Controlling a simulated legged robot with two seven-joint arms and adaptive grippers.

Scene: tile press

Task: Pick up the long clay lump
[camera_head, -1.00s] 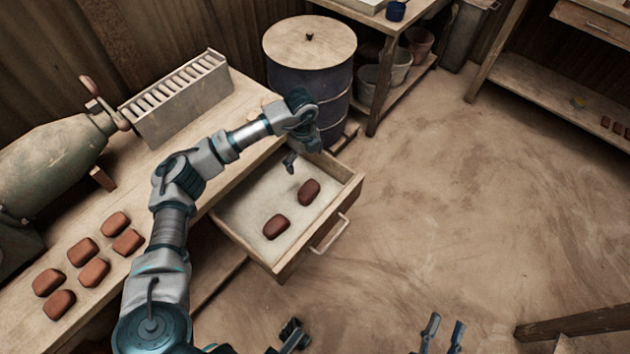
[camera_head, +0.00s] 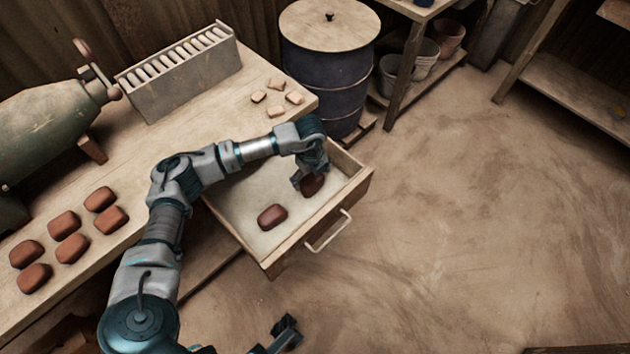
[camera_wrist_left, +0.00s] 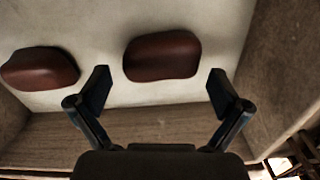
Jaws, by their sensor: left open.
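Two reddish-brown clay lumps lie in the pale-floored open drawer (camera_head: 235,210). One lump (camera_head: 272,217) lies clear toward the drawer's front left. The other lump (camera_head: 314,184) is partly covered by my left gripper (camera_head: 306,182). In the left wrist view, my left gripper (camera_wrist_left: 160,95) is open, with a fingertip on each side just short of that lump (camera_wrist_left: 162,55); nothing is held. The first lump (camera_wrist_left: 38,68) lies to the left, outside the fingers. I cannot tell which lump is longer. A dark gripper-like part of mine (camera_head: 285,335) shows at the bottom edge, mostly cut off.
Several brown lumps (camera_head: 68,222) and small pale pieces (camera_head: 276,97) lie on the bench, with a slotted grey box (camera_head: 180,75) behind. A blue drum (camera_head: 330,75) stands behind the drawer. The drawer walls and handle (camera_head: 330,232) stand close around; the floor to the right is clear.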

